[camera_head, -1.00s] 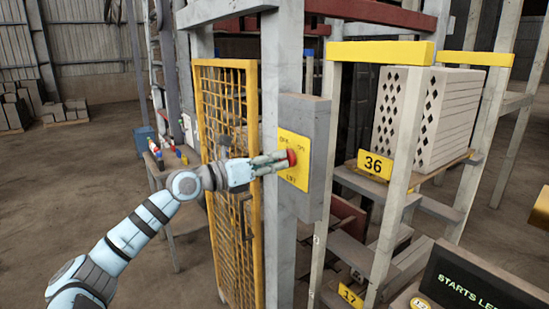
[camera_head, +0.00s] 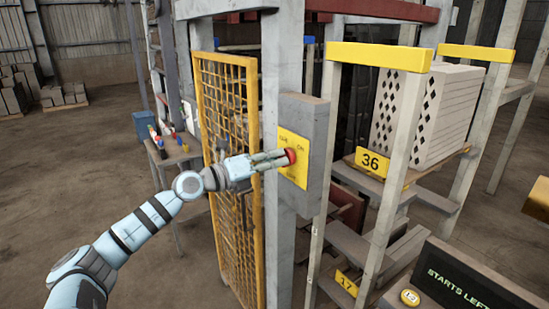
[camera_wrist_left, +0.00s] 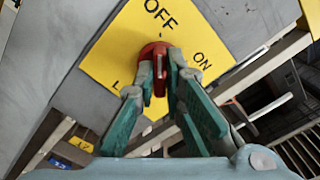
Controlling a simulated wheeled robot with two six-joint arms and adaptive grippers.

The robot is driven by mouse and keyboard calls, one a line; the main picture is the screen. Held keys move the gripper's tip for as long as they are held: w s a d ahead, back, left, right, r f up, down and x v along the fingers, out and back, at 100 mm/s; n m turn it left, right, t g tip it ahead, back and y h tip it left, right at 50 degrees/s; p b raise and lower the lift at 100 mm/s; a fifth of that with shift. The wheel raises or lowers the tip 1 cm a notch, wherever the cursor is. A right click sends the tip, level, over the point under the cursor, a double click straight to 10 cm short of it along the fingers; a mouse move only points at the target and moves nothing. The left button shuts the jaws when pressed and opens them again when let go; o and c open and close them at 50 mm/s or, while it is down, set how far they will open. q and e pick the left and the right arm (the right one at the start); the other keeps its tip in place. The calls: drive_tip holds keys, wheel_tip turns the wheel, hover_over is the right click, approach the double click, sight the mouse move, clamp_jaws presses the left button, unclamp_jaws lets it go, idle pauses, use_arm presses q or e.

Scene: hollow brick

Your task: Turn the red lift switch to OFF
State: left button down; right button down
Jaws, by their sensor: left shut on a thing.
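The red lift switch (camera_head: 291,156) is a round knob on a yellow plate (camera_head: 300,176), fixed to a grey box on a post. My left gripper (camera_head: 282,158) reaches it from the left and is shut on the knob. In the left wrist view, the fingers (camera_wrist_left: 161,78) pinch the red knob (camera_wrist_left: 151,49) from both sides. The plate (camera_wrist_left: 105,57) there reads OFF above the knob and ON to its right. The knob's grip lies roughly upright in that view, towards OFF; the fingers hide part of it. My right gripper is not in view.
A yellow mesh gate (camera_head: 228,190) stands left of the post, close to my left arm. A rack with pale perforated bricks (camera_head: 425,110) and a 36 sign (camera_head: 372,162) stands right. A dark screen (camera_head: 465,285) is at the lower right.

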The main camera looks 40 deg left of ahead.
use_arm(q)
drive_tip(key=shift+r, duration=0.1)
drive_tip(key=c, duration=1.7)
unclamp_jaws()
wheel_tip(320, 180, up, 10)
drive_tip(key=shift+f, duration=0.1)
